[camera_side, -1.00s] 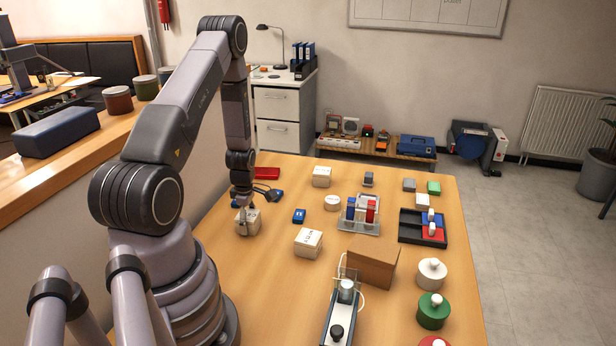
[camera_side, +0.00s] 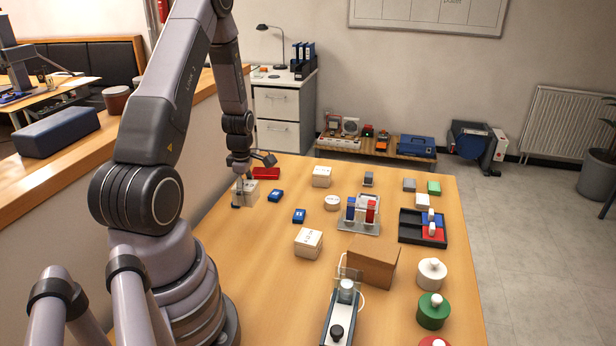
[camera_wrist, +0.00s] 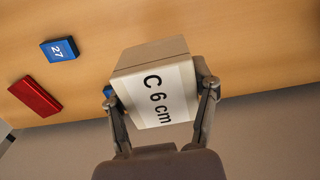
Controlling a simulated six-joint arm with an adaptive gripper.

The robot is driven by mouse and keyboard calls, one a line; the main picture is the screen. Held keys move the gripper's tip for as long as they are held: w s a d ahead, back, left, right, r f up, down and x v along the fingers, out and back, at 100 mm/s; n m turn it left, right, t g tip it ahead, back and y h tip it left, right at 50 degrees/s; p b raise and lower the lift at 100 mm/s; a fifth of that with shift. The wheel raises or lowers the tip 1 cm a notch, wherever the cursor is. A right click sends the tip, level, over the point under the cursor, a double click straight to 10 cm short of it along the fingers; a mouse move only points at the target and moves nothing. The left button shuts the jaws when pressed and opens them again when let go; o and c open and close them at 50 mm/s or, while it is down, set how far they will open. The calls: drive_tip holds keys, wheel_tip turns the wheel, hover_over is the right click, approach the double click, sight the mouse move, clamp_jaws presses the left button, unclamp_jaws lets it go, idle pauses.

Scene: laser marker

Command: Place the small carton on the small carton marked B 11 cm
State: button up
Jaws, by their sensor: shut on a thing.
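My gripper (camera_side: 243,190) is shut on a small pale carton (camera_side: 249,193) at the table's left edge. In the wrist view the carton (camera_wrist: 158,88) sits between the two fingers (camera_wrist: 160,110), and its white face reads "C 6 cm". It appears raised off the table, but the gap is hard to judge. Another small carton (camera_side: 308,243) with dark lettering stands upright on the table nearer the camera. A third pale carton (camera_side: 321,177) stands toward the back. The lettering on these two is too small to read, so I cannot tell which is B.
A red flat case (camera_side: 266,173) lies close to the held carton. The left front is clear.

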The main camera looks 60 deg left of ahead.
drive_tip(key=w+a+r, duration=0.1)
drive_tip(key=w+r, duration=0.3)
drive_tip(key=w, duration=0.5)
drive_tip(key=w+a+r, duration=0.1)
drive_tip(key=w+r, duration=0.4)
drive_tip(key=w, duration=0.4)
hover_over(322, 170)
drive_tip(key=shift+m, duration=0.3)
drive_tip(key=f, duration=0.9)
drive_tip(key=shift+s+d, duration=0.4)
drive_tip(key=shift+w+a+f, duration=0.25)
drive_tip(key=shift+w+f, duration=0.1)
drive_tip(key=shift+f, duration=1.65)
drive_tip(key=o, duration=1.2)
drive_tip(key=shift+f, duration=0.15)
